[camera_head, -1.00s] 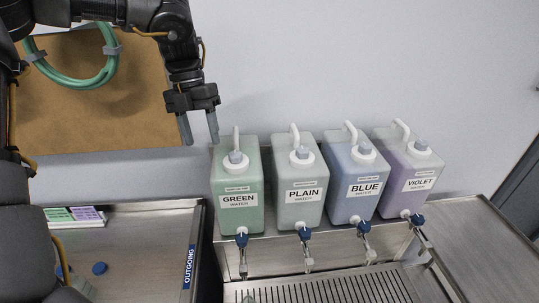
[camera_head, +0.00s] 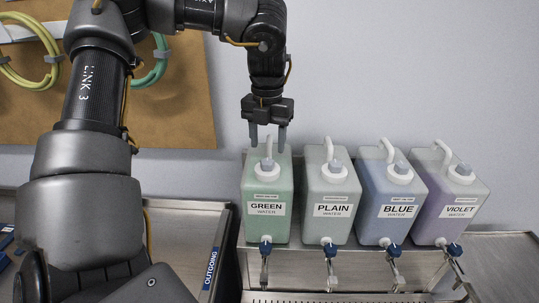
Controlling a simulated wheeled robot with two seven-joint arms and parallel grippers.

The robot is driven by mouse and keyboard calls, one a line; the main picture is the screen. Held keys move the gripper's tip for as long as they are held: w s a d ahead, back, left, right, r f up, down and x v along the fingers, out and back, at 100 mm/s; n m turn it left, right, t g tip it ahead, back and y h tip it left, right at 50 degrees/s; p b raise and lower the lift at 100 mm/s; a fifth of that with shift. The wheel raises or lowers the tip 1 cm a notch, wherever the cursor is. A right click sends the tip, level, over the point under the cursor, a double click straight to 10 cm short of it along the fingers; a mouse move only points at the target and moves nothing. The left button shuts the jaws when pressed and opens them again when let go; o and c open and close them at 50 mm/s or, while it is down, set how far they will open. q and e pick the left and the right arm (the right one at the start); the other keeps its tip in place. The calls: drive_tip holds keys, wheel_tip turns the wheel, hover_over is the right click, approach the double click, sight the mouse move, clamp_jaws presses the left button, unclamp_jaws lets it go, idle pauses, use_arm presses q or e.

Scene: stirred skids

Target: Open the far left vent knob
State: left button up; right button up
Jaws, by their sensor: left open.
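The far left jug, labelled GREEN WATER (camera_head: 267,222), stands in a row of jugs on a metal shelf. Its grey vent knob (camera_head: 268,165) sits on a white collar on top, in front of the jug's handle. My left gripper (camera_head: 268,146) points down just above this knob and the handle in the picture. Its two fingers are apart with nothing between them. I cannot tell how far the fingertips are from the knob in depth. My right gripper is not in view.
Jugs labelled PLAIN (camera_head: 333,222), BLUE (camera_head: 390,225) and VIOLET (camera_head: 440,222) stand close by on the right, each with a grey knob. Blue-handled taps (camera_head: 265,247) stick out in front. A wall rises behind, and a brown board (camera_head: 180,110) with hoses hangs at left.

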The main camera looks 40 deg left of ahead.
sight(267, 161)
use_arm(q)
wheel_tip(267, 161, down, 4)
drive_tip(key=shift+a+p, duration=0.15)
drive_tip(key=shift+p, duration=0.45)
drive_tip(key=shift+f, duration=0.7)
